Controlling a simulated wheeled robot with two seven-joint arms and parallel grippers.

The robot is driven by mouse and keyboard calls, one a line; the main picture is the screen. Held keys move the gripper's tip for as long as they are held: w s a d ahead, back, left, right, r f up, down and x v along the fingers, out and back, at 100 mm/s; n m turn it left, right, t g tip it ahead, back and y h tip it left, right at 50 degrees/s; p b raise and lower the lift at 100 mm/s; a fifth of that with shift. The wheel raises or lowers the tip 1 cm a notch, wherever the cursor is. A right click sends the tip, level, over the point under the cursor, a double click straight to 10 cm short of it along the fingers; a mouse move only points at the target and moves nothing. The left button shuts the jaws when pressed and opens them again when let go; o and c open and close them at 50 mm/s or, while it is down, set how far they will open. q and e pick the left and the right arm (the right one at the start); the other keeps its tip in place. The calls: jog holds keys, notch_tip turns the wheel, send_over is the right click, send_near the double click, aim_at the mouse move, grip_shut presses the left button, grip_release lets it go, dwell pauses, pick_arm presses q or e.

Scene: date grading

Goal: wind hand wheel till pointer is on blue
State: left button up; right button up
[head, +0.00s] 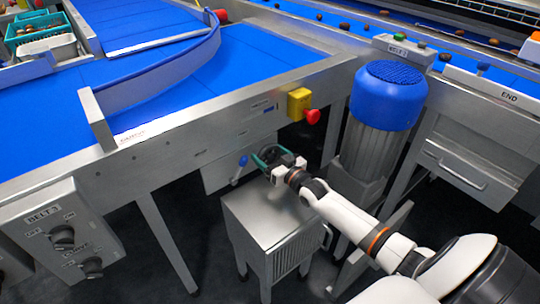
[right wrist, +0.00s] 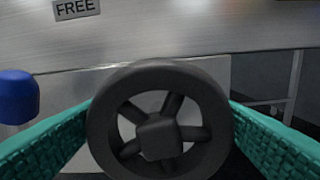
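The black spoked hand wheel (right wrist: 160,138) fills the middle of the right wrist view, seen face-on. In the head view it is a small dark shape under the belt frame, mostly covered by my right gripper (head: 270,158). The gripper's teal fingers lie one on each side of the wheel, running up to its rim; their tips are hidden behind it. I cannot tell whether they press on the rim or leave a small gap. I cannot make out a pointer or a blue mark for it in either view. My left gripper is out of view.
A blue-knobbed lever (head: 243,160) is left of the wheel; its knob shows in the right wrist view (right wrist: 18,97), below a FREE label (right wrist: 76,9). A red stop button (head: 312,116) sits above right. A metal cabinet (head: 270,222) stands below, a blue-capped motor (head: 388,95) to the right.

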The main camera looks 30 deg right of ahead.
jog(key=shift+c, duration=0.8)
